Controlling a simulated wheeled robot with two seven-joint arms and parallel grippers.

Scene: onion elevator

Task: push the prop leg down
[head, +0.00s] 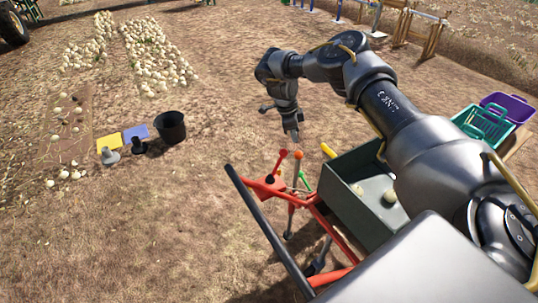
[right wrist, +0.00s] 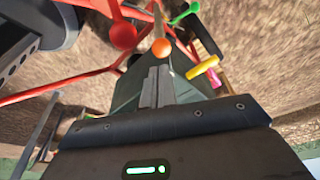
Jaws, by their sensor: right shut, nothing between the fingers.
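A grey rod topped with an orange ball (head: 298,155) stands at the red frame and runs down toward the ground; it looks like the prop leg. In the right wrist view its orange ball (right wrist: 164,47) lies just beyond my fingertips. My right gripper (head: 294,136) points down above the orange ball, with a small gap in the head view. Its fingers (right wrist: 158,72) are shut together and empty. I cannot tell from these views whether they touch the ball. My left gripper is not in view.
Beside the rod are a red-knobbed lever (head: 281,160), a green lever (head: 304,180) and a yellow handle (head: 328,150). The red frame (head: 320,225) adjoins a dark green bin (head: 368,205). A black bucket (head: 171,127) stands left; open soil lies between.

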